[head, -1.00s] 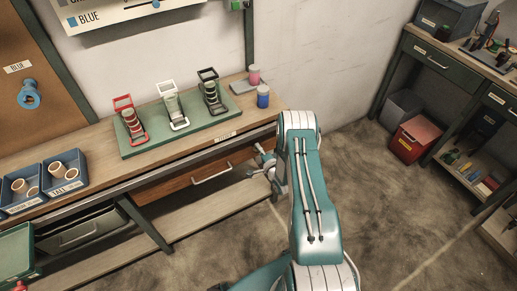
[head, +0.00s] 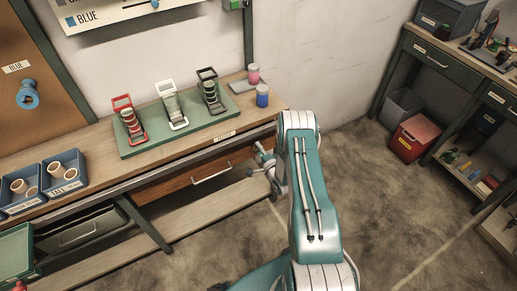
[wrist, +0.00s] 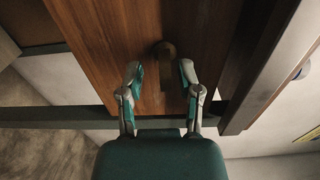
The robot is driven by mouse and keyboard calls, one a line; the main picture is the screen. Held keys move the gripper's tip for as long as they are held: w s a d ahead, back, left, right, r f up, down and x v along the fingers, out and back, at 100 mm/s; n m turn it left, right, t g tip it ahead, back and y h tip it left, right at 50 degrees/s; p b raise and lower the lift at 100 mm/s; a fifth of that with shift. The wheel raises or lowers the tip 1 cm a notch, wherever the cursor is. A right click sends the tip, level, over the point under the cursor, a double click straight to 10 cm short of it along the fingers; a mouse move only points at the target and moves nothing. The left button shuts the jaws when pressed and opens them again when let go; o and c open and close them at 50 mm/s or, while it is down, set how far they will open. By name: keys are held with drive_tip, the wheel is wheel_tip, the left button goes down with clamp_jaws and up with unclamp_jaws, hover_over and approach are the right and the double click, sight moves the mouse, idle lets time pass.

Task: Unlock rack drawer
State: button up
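The rack drawer (head: 180,186) is a brown wooden front with a pale bar handle (head: 211,174), under the workbench top. It looks closed. In the wrist view the wooden front (wrist: 110,35) fills the upper middle. In the head view my gripper (head: 262,160) is at the drawer's right end, partly hidden by my arm.
A red bin (head: 415,140) stands at right. The floor between is clear.

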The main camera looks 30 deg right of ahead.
drive_tip(key=shift+s+r, duration=0.1)
drive_tip(key=s, duration=1.1)
drive_tip(key=shift+s+d, duration=0.25)
drive_tip(key=shift+s, duration=0.1)
drive_tip(key=shift+w, duration=0.1)
